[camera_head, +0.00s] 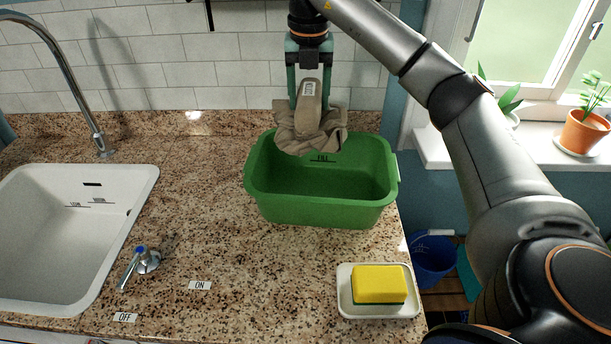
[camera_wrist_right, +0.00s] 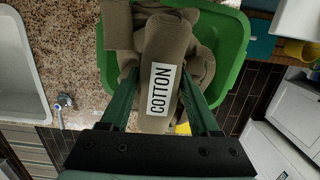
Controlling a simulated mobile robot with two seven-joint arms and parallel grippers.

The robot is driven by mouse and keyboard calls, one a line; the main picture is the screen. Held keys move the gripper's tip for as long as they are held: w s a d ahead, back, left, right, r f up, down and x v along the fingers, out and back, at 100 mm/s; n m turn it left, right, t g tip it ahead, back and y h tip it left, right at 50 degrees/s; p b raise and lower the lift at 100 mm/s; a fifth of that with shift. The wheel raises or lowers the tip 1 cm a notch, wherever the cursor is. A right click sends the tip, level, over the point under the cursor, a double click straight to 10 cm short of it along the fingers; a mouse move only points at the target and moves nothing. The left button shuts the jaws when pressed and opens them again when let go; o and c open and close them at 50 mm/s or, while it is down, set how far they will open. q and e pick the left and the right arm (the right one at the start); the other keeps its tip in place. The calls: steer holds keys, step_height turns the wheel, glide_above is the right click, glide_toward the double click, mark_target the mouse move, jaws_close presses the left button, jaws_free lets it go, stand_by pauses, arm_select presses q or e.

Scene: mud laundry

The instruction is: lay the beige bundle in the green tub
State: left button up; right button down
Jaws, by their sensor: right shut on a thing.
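The beige bundle (camera_head: 308,128) is a rolled, folded cloth with a white label, which reads COTTON in the right wrist view (camera_wrist_right: 178,55). My right gripper (camera_head: 309,101) is shut on it, with green fingers on either side of the roll. The green tub (camera_head: 318,212) stands on the granite counter and also shows in the right wrist view (camera_wrist_right: 238,60). The bundle is over the tub's far part, and its lower edge overlaps the far rim in the picture. I cannot tell whether it touches the tub. My left gripper is not in view.
A white sink (camera_head: 50,235) with a tall tap (camera_head: 68,80) is at the left. A yellow sponge (camera_head: 379,284) lies on a white dish (camera_head: 345,308) at the front right. A blue bucket (camera_head: 432,262) stands below the counter's right edge. The counter between sink and tub is clear.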

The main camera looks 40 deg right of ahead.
step_height(320, 180, down, 9)
steer(key=b, duration=0.3)
steer(key=shift+s+r, duration=0.1)
steer(key=shift+s, duration=0.05)
steer(key=shift+f, duration=4.5)
steer(key=shift+c, duration=0.5)
jaws_free()
steer(key=shift+f, duration=0.15)
